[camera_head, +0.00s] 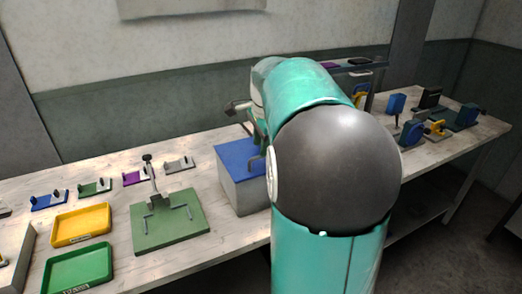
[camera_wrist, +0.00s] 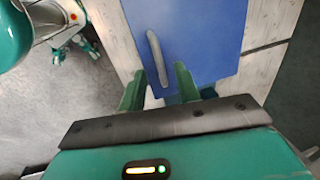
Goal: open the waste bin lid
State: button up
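The waste bin is a pale grey box (camera_head: 243,196) with a flat blue lid (camera_head: 236,155), standing on the workbench. The lid looks shut and level. The lid (camera_wrist: 205,40) fills the upper middle of the wrist view and bears a thin grey bar handle (camera_wrist: 154,50). My gripper (camera_wrist: 160,84) is open, with its two green fingers apart. The near end of the handle shows between the fingers; I see no clear contact, and cannot tell their height above the lid. In the head view my arm covers the bin's right side and most of the gripper.
A green plate with a clamp (camera_head: 165,236), a yellow tray (camera_head: 80,225) and a green tray (camera_head: 78,268) lie left of the bin. Several small coloured fixtures stand behind them. More blue and yellow devices (camera_head: 411,134) stand on the bench at right.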

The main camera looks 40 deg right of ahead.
jog(key=shift+w+d+f, duration=0.1)
jog(key=shift+f, duration=0.7)
jog(key=shift+w+d+f, duration=0.1)
jog(key=shift+f, duration=0.65)
grip_shut()
jog(key=shift+r, duration=0.15)
